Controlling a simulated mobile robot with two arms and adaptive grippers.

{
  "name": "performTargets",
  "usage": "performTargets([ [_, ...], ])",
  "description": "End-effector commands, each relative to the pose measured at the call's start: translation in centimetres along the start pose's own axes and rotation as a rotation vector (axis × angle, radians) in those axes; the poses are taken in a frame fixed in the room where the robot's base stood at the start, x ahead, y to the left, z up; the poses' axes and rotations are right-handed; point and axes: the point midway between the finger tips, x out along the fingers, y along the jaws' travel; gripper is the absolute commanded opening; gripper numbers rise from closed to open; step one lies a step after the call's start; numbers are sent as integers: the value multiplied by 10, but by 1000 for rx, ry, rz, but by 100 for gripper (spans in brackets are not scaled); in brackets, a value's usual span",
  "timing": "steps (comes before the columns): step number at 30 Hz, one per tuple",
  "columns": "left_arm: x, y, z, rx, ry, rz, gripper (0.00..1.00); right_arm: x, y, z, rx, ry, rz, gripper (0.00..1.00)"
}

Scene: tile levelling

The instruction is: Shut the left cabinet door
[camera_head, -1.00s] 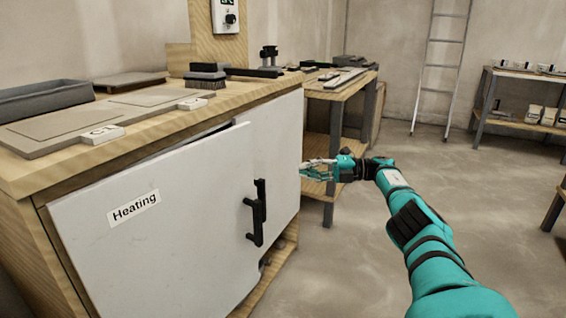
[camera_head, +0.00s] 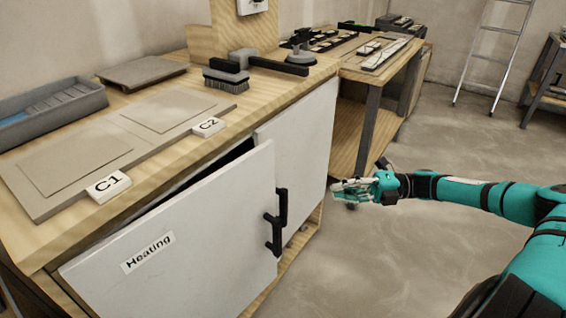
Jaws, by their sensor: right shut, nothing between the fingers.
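The left cabinet door (camera_head: 190,245), white with a "Heating" label (camera_head: 148,252), stands ajar. A dark gap shows along its top edge, between it and the wooden cabinet. Its black handle (camera_head: 272,234) is at its right edge. The right cabinet door (camera_head: 305,140), also white, looks shut, with a black handle (camera_head: 283,203) partly behind the left door's handle. My right gripper (camera_head: 338,190) is shut and empty, to the right of both handles and apart from the doors. My left gripper is out of view.
The worktop holds grey boards with C1 (camera_head: 108,186) and C2 (camera_head: 208,126) tags, a brush (camera_head: 226,79) and a grey tray (camera_head: 45,113). A second wooden bench (camera_head: 355,135) stands behind my right gripper. The floor (camera_head: 400,260) in front is clear.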

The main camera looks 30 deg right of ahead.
Motion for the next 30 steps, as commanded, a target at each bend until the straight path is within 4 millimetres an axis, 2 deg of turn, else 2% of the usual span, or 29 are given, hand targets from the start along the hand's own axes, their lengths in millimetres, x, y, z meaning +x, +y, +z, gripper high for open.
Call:
performTargets([
  [3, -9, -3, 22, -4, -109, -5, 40, 4, 4, -12, 25, 9, -1, 0],
  [6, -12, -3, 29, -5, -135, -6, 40, 9, 3, -13, 27, 10, 2, 0],
  [11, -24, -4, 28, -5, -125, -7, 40, 31, 3, -14, 25, 11, 5, 0],
  [22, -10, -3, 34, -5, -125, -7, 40, 110, 4, -12, 22, 10, 6, 0],
  [27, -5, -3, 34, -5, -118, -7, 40, 123, 3, 4, 22, 8, 5, 0],
  [30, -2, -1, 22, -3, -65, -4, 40, 128, 3, 10, 23, 9, 3, 0],
])
